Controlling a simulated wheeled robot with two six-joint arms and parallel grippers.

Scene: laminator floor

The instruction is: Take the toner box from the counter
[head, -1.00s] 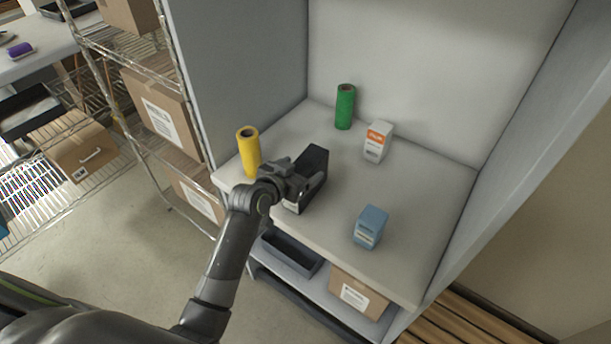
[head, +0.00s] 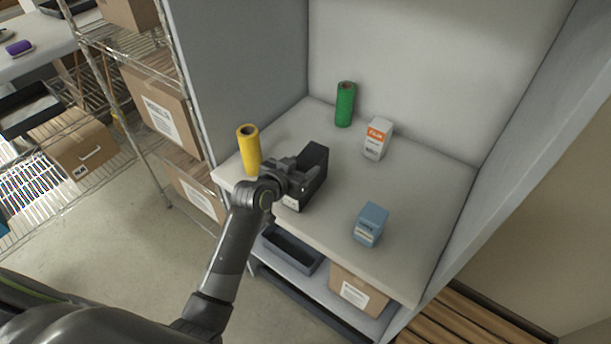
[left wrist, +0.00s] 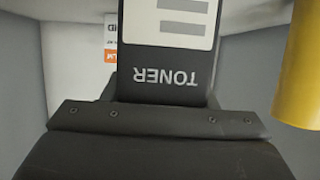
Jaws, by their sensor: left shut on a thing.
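The toner box (head: 314,168) is black with a pale label and stands on the counter (head: 405,176) near its front left part. My left gripper (head: 299,180) is shut on the toner box from its front left side and partly hides it. In the left wrist view the box (left wrist: 165,45) fills the upper middle, with the word TONER upside down. The fingertips are not clear there. I cannot tell whether the box still touches the counter. My right gripper is not in view.
A yellow roll (head: 249,149) stands close left of the gripper. A green roll (head: 345,104) and a white and orange film box (head: 377,138) stand behind. A blue box (head: 370,224) stands to the right. Side walls enclose the counter; a wire shelf (head: 150,150) is at left.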

